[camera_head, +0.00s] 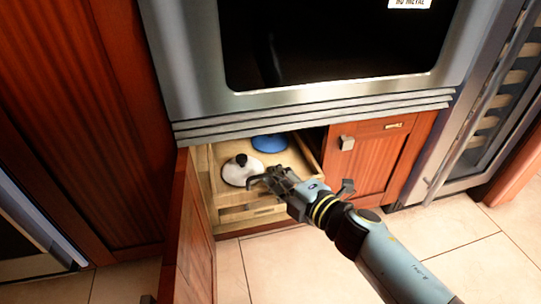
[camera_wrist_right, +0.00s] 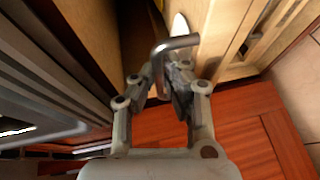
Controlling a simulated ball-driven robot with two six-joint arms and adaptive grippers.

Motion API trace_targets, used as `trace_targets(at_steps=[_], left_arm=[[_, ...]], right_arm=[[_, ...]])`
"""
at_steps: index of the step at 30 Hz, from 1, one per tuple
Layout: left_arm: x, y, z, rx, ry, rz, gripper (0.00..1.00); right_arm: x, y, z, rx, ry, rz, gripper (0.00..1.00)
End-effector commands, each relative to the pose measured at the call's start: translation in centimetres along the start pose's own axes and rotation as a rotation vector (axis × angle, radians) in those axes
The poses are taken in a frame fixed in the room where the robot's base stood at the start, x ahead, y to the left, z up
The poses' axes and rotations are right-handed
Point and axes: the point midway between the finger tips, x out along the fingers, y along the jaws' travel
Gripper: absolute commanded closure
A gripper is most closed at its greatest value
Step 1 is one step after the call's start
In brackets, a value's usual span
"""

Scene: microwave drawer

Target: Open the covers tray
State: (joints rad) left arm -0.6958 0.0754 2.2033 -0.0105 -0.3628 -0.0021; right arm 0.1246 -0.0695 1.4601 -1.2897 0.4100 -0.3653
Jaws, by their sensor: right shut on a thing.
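The wooden covers tray (camera_head: 291,159) is in the cabinet under the microwave, with its inside visible from above. A white cover with a black knob (camera_head: 240,171) lies in it at the front left, and a blue cover (camera_head: 269,143) lies farther back. My right gripper (camera_head: 266,180) is at the tray's front edge. In the right wrist view my right gripper (camera_wrist_right: 163,80) is shut on a bent metal handle (camera_wrist_right: 178,44). The fingers hide part of the handle. My left gripper is not in view.
An open red wooden door (camera_head: 195,240) stands left of the tray. The right door (camera_head: 372,160) is shut. The microwave (camera_head: 330,45) is above. Another wooden drawer front (camera_head: 250,211) sits below the tray. The tiled floor (camera_head: 290,265) in front is clear.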

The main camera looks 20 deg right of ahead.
Motion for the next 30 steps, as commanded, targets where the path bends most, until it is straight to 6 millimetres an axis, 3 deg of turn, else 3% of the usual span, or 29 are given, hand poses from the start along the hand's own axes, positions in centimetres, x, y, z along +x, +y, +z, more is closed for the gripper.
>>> trace_targets(at_steps=[9, 18, 24, 30], left_arm=[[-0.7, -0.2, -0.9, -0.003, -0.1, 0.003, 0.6], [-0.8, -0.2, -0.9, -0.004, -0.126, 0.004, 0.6], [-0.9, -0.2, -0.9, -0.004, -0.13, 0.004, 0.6], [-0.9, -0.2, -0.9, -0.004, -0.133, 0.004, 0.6]], right_arm=[[-8.3, -1.6, -3.4, 0.006, 0.0, 0.001, 1.0], [-15.0, -3.1, -6.2, 0.005, -0.001, 0.001, 1.0], [-18.1, -3.8, -7.5, 0.004, -0.001, 0.003, 1.0], [-19.7, -4.1, -8.2, 0.003, 0.0, 0.005, 1.0]])
